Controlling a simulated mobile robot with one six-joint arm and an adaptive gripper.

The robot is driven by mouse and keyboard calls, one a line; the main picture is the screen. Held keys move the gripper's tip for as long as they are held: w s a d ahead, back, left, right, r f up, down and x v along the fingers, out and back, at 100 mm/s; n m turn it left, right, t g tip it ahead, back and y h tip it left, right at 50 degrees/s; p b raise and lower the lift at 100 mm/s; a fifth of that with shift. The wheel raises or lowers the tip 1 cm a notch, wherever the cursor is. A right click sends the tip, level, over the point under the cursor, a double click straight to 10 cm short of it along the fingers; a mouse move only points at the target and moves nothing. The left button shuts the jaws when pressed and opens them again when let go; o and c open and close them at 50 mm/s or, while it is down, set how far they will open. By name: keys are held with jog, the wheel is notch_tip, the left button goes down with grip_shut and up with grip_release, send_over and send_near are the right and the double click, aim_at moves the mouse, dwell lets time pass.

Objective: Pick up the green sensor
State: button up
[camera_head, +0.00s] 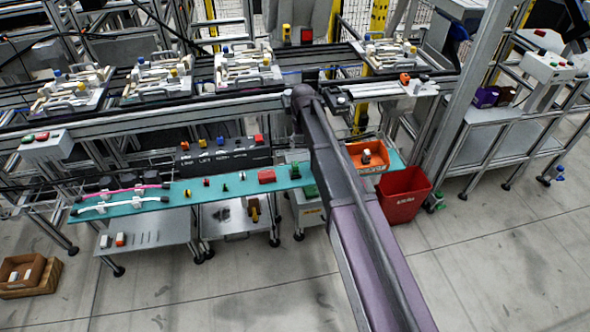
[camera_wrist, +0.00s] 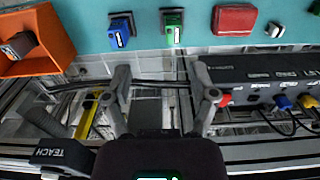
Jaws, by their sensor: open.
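The green sensor (camera_wrist: 172,24) is a small green block with a white label, on the teal shelf (camera_wrist: 275,43) near its edge in the wrist view. In the head view the green sensor (camera_head: 295,171) shows just left of my arm. My gripper (camera_wrist: 160,92) is open and empty, its two fingers spread apart. In the wrist picture the green sensor lies above the gap between the fingers, apart from them. My gripper cannot be made out in the head view.
A blue sensor (camera_wrist: 121,30) and a red box (camera_wrist: 235,20) flank the green sensor. An orange bin (camera_wrist: 58,30) holds a dark part. A black connector box (camera_wrist: 270,82) with coloured plugs is beside the right finger. A red bin (camera_head: 404,196) stands at the shelf's right end.

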aim_at(295, 164)
jog(key=shift+w+a, duration=0.75)
jog(key=shift+a, duration=0.35)
notch_tip(295, 164, down, 9)
jog(key=b, duration=0.8)
jog(key=shift+r+b, duration=0.2)
jog(key=shift+b, duration=0.15)
jog(key=f+b, duration=0.3)
jog(key=shift+s+a+f, duration=0.1)
jog(key=shift+s+f, duration=0.1)
jog(key=shift+s, duration=0.1)
jog(key=shift+f+b, duration=0.9)
jog(key=shift+b, duration=0.2)
jog(key=shift+c, duration=0.2)
grip_shut()
